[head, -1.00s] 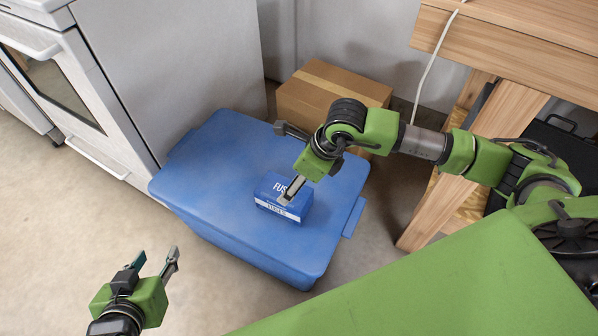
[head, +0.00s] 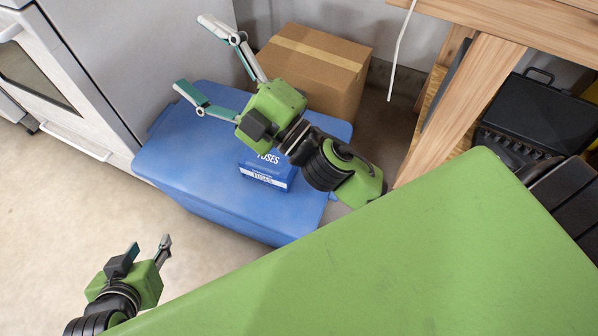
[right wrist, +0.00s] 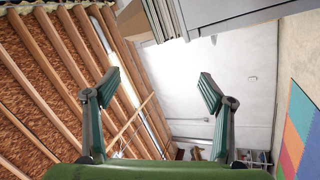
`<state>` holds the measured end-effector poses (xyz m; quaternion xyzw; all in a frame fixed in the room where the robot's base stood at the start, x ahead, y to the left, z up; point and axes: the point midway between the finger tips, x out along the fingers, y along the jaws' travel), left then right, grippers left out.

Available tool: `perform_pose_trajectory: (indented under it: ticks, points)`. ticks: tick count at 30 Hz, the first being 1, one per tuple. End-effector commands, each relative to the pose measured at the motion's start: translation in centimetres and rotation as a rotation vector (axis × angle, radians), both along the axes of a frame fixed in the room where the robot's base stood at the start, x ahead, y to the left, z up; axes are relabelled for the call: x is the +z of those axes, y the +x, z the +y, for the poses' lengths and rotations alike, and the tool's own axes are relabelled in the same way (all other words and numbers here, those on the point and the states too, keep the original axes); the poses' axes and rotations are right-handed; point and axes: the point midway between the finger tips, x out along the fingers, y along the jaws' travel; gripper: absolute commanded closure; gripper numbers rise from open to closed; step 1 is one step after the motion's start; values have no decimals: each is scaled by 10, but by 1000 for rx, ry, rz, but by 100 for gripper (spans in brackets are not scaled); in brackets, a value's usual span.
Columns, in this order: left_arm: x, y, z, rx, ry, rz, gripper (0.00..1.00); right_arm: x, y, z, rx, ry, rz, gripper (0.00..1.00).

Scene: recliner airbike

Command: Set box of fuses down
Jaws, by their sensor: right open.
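The blue box of fuses (head: 268,172) sits on the lid of a blue storage bin (head: 190,150). Part of its top is hidden behind my right wrist in the head view. My right gripper (head: 192,54) is open and empty, raised above the bin's far left part, with its fingers spread and apart from the box. In the right wrist view it also shows open (right wrist: 163,85), with nothing between the fingers. My left gripper (head: 150,246) is low at the left, in front of the bin, with its fingers apart and nothing visible between them.
A cardboard box (head: 315,65) stands behind the bin. A grey appliance (head: 130,70) stands close at the left. A wooden workbench (head: 465,110) and a black case (head: 540,112) are at the right. Floor at the lower left is clear.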

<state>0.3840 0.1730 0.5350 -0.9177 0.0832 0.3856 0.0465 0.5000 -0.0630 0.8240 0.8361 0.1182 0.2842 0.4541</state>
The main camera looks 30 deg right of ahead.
Motion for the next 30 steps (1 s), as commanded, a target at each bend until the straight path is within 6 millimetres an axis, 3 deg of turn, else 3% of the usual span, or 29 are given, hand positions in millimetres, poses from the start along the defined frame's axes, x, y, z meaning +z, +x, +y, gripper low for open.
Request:
perform_pose_trajectory:
  ticks: [1,3,6,9,12,15,18,30]
  points:
    - [0,0,0,0,0,0,60,-23,9,-29,-87,123,148,25]
    - [0,0,0,0,0,0,60,-69,15,-68,-206,277,372,25]
    - [0,0,0,0,0,0,60,-147,-2,-104,-345,452,695,25]
    - [0,0,0,0,0,0,60,-215,-40,-117,-436,572,983,25]
    - [0,0,0,0,0,0,60,-258,-78,-117,-485,644,1196,25]
    - [0,0,0,0,0,0,60,-281,-104,-113,-503,681,1324,25]
    - [0,0,0,-1,-1,0,60,-288,-115,-110,-509,692,1375,25]
    - [0,0,0,-1,-1,0,60,-289,-116,-110,-508,692,1379,25]
